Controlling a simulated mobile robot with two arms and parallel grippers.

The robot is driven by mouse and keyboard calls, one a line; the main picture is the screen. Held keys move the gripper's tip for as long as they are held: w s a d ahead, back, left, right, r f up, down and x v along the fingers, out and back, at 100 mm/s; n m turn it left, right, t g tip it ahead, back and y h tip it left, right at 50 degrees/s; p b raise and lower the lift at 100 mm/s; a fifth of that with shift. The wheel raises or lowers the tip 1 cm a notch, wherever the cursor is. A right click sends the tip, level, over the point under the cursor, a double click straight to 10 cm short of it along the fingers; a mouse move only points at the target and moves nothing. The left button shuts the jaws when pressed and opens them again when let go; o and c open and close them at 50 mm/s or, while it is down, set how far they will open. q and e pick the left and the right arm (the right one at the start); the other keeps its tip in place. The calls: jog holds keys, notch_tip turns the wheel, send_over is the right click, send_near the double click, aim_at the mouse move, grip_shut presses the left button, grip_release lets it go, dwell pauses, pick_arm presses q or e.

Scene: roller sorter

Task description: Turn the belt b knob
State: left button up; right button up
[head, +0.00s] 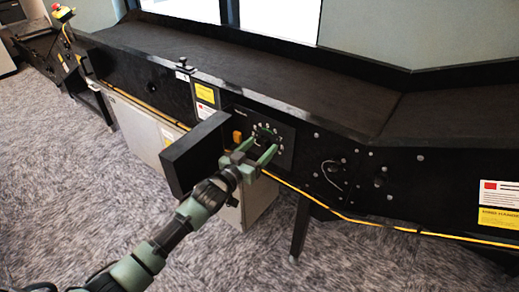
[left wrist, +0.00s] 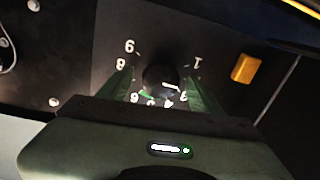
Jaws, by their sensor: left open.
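The knob is a dark round dial (left wrist: 161,79) on a black panel with white numbers around it, seen in the left wrist view. In the head view the dial (head: 264,132) sits on the panel on the front side of the black conveyor, partly hidden by my gripper. My left gripper (head: 258,151) is open, with its green fingers pointing at the panel. In the left wrist view the fingers of this gripper (left wrist: 161,88) stand on either side of the knob. I cannot tell whether they touch it. My right gripper is not in view.
An orange switch (head: 238,136) is left of the knob; it also shows in the left wrist view (left wrist: 245,68). A black plate (head: 194,155) juts out left of my gripper. A yellow cable (head: 345,215) runs along the conveyor's lower edge. Carpeted floor in front is clear.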

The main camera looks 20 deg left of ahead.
pick_arm(q)
jog(key=c, duration=1.4)
